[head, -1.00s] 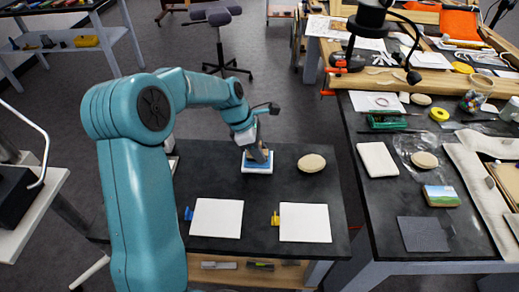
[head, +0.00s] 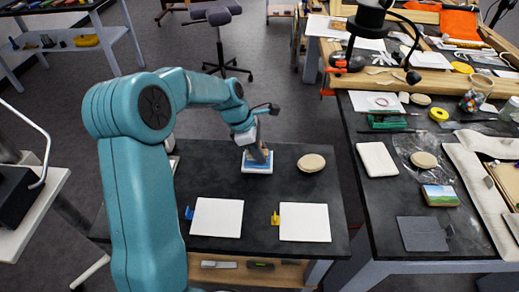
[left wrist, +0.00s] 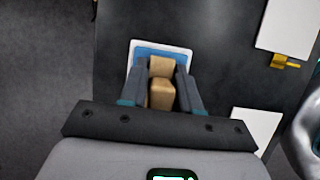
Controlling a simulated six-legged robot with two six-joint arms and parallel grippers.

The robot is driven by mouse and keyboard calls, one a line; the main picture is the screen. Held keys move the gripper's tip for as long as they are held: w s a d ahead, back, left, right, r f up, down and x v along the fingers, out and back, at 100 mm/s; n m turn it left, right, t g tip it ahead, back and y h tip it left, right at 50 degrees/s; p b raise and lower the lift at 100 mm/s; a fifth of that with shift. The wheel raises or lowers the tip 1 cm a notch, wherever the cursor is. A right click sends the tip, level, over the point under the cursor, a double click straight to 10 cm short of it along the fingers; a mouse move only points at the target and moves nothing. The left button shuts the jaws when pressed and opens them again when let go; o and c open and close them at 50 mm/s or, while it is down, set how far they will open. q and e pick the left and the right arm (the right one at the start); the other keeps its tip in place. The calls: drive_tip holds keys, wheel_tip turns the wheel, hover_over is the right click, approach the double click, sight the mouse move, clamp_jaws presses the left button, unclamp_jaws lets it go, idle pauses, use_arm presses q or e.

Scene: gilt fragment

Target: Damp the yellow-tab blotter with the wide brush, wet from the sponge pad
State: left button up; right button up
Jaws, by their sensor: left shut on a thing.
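My left gripper (head: 260,155) is shut on the wide brush, whose tan body (left wrist: 161,95) shows between the fingers in the left wrist view. The brush is at the sponge pad (left wrist: 147,52), a blue pad in a white tray, also in the head view (head: 250,166). Whether the bristles touch the pad is hidden. The yellow-tab blotter (head: 304,224) is a white sheet lying flat at the table's front right, its yellow tab at its left edge. It also shows in the left wrist view (left wrist: 288,25). My right gripper is out of view.
A blue-tab blotter (head: 217,219) lies left of the yellow-tab one. A round tan pad (head: 311,162) lies right of the sponge pad. A cluttered bench (head: 380,225) stands to the right. The black tabletop (head: 262,188) between pad and blotters is clear.

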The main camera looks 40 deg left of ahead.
use_arm(q)
drive_tip(key=shift+f, duration=0.1)
wheel_tip(320, 180, up, 7)
drive_tip(key=p, duration=0.6)
drive_tip(key=shift+p, duration=0.4)
idle(0.5)
drive_tip(key=w+d+m+g, duration=0.1)
drive_tip(key=w+d+m, duration=0.35)
drive_tip(key=d, duration=0.85)
drive_tip(key=s+d+f+m+g+y, duration=0.1)
drive_tip(key=s+d+m+g+y, duration=0.2)
drive_tip(key=m, duration=1.8)
drive_tip(key=s+d+g, duration=0.1)
drive_tip(key=d+g, duration=0.2)
drive_tip(key=shift+s+d+f+g, duration=0.2)
drive_tip(key=shift+s+g, duration=0.05)
drive_tip(key=shift+g, duration=0.05)
